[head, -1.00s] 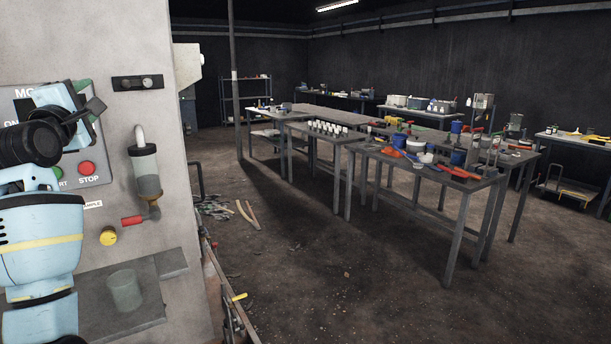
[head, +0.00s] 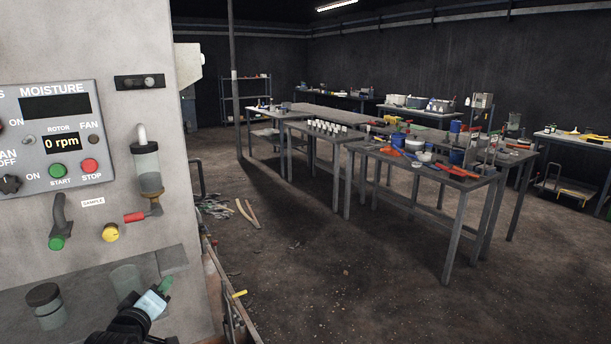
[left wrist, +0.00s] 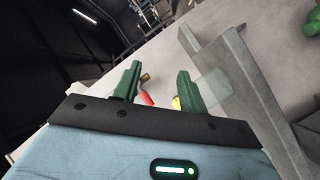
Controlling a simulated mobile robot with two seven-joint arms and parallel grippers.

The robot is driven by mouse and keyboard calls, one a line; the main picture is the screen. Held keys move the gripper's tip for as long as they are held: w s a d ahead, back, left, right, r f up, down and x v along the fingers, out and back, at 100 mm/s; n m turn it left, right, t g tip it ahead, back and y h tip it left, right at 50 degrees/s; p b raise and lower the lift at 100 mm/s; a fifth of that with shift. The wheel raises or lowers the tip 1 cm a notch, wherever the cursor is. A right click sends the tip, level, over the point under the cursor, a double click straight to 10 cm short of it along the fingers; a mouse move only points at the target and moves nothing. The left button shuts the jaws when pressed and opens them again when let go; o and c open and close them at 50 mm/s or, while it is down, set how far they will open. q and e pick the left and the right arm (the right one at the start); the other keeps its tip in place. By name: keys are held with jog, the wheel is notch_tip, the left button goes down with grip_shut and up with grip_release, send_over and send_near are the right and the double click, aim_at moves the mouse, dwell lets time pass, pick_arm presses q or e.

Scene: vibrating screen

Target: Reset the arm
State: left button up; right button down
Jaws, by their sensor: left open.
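My left gripper (head: 165,286) is low in the head view, just right of a clear cup on the machine's ledge. Only a small part of its green fingers shows there. In the left wrist view its two green fingers (left wrist: 158,90) stand apart with nothing held between them. Beyond them a red handle (left wrist: 146,99) and a yellow knob (left wrist: 176,103) show on the machine front. My right gripper is not in view.
The control panel (head: 52,137) reads 0 rpm, above a green-tipped lever (head: 59,222). The clear cup (head: 126,281) and a dark-lidded jar (head: 45,306) stand on the ledge (head: 85,280). Workbenches (head: 385,150) stand farther right, with open floor before them.

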pick_arm(q)
jog(key=s+d+f+m+g, duration=0.2)
jog(key=s+d+f+m, duration=0.2)
jog(key=s+f, duration=0.8)
jog(key=s+d+f+m+g+h, duration=0.1)
jog(key=s+d+f+m, duration=0.1)
jog(key=s+f, duration=0.3)
jog(key=s+d+f+m+g, duration=0.1)
jog(key=s+d+f+m, duration=0.2)
jog(key=s, duration=0.9)
jog(key=s+d+f+m+g+h, duration=0.1)
jog(key=s+d+f+m+g, duration=0.1)
jog(key=s+f, duration=0.6)
jog(key=shift+s+d+f+m+h, duration=0.15)
jog(key=shift+s+d+m+h, duration=0.15)
jog(key=shift+s+d, duration=0.35)
jog(key=shift+o, duration=0.4)
jog(key=shift+w+d, duration=0.1)
jog(key=shift+w, duration=0.05)
